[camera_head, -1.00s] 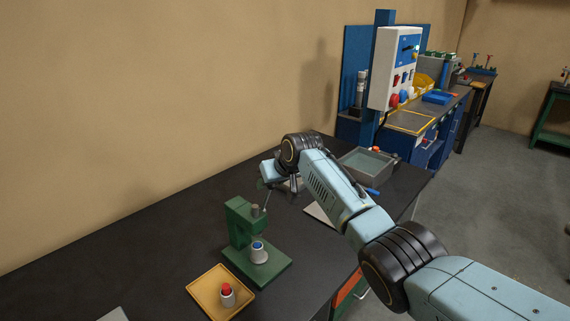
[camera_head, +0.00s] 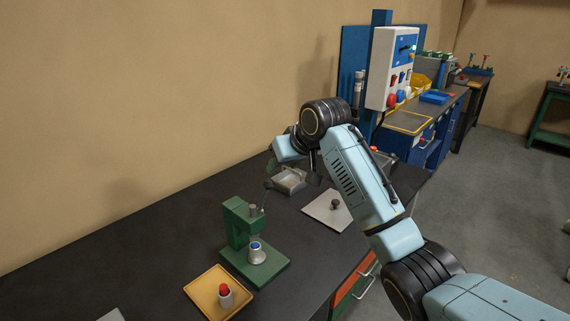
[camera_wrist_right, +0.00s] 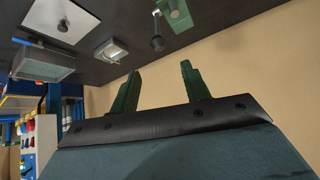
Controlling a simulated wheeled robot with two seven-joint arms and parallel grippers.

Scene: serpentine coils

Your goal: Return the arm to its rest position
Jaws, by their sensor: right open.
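My right arm (camera_head: 365,185) comes in from the lower right and is raised over the black bench. Its right gripper (camera_head: 270,165) is partly hidden behind the wrist in the head view. In the right wrist view the two green fingers of the right gripper (camera_wrist_right: 159,85) stand apart with nothing between them. The gripper is above the bench, apart from the things on it. My left gripper is in neither view.
A control box (camera_head: 392,65) stands behind.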

